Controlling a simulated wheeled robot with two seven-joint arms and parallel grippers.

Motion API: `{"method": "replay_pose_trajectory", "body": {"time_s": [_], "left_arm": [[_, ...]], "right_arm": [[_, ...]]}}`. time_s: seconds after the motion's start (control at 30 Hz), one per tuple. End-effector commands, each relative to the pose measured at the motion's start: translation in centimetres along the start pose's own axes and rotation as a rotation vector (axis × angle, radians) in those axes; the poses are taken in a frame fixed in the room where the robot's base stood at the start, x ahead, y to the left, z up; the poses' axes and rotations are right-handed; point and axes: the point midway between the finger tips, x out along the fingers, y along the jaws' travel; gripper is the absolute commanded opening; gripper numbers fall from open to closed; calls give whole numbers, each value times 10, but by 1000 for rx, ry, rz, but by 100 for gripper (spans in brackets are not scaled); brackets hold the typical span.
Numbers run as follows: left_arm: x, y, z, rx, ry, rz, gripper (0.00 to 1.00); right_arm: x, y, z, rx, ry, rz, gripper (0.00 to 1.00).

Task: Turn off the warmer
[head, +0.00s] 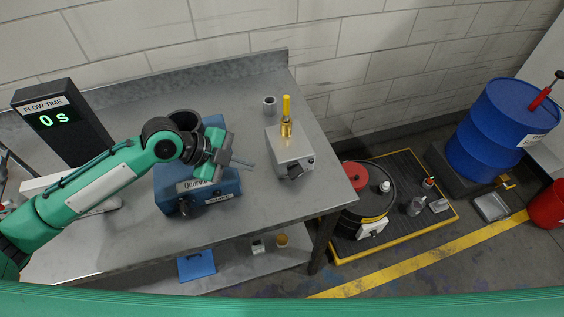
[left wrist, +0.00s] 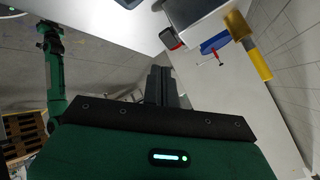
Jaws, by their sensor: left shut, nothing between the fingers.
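A blue box-shaped unit (head: 236,188) with a dark round opening on top stands on the metal table; its front has a small label, too small to read surely, and a dark knob (head: 184,206). A silver box (head: 290,150) with a brass and yellow fitting on top stands to its right, with a dark knob or switch (head: 295,172) on its front. I cannot tell for sure which is the warmer. My left gripper (head: 248,165) is shut and empty, over the blue unit's right side and pointing toward the silver box. Its fingers also show in the left wrist view (left wrist: 163,78). My right gripper is out of view.
A dark display (head: 62,118) reading 0 s stands at the left. A small grey cup (head: 269,103) sits behind the silver box. The table (head: 225,82) is clear at the back.

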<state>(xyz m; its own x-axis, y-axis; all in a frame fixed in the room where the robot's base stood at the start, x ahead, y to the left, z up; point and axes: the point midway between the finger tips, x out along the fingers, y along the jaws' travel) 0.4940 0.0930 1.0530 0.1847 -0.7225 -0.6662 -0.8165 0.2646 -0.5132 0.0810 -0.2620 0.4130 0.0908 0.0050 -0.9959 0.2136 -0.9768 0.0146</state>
Motion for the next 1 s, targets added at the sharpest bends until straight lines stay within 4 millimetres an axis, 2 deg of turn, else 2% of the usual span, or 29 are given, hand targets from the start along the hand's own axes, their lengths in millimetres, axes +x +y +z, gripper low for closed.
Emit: {"method": "replay_pose_trajectory", "body": {"time_s": [0.03, 0.2, 0.4, 0.6, 1.0], "left_arm": [[-4, -10, -8, 101, -19, 19, 0], [-6, -23, -18, 432, -81, 99, 0], [-7, -33, -23, 679, -122, 170, 0], [-7, -35, -24, 758, -135, 196, 0], [-3, -35, -23, 756, -134, 196, 0]], "right_arm": [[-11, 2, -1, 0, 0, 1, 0], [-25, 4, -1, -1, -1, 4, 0], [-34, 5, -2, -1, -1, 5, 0], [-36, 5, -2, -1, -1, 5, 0], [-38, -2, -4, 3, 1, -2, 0]]}}
